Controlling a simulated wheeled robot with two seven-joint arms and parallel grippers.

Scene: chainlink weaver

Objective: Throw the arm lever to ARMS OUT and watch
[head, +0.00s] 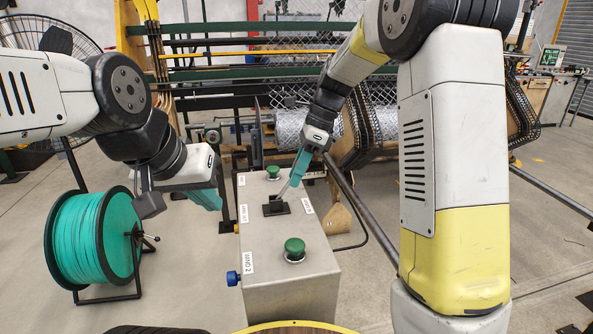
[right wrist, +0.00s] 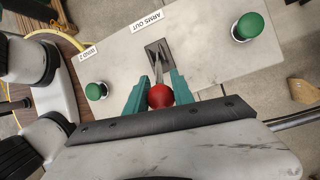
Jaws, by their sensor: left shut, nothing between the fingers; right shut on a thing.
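The arm lever (head: 283,193) rises from a dark slotted plate (head: 270,211) on top of the grey control box (head: 318,266). It leans to the right in the head view, away from the side with the ARMS OUT label (right wrist: 147,22). My right gripper (head: 295,170) is shut on the lever's red knob (right wrist: 160,96), which sits between its teal fingers in the right wrist view. My left gripper (head: 206,200) is shut and empty, left of the box and apart from it.
Green buttons stand at the box's near end (head: 294,247) and far end (head: 273,172). A blue knob (head: 233,278) sticks out on its left side. A teal wire spool (head: 92,245) stands at left. The weaving machine with chain-link mesh (head: 290,128) lies behind.

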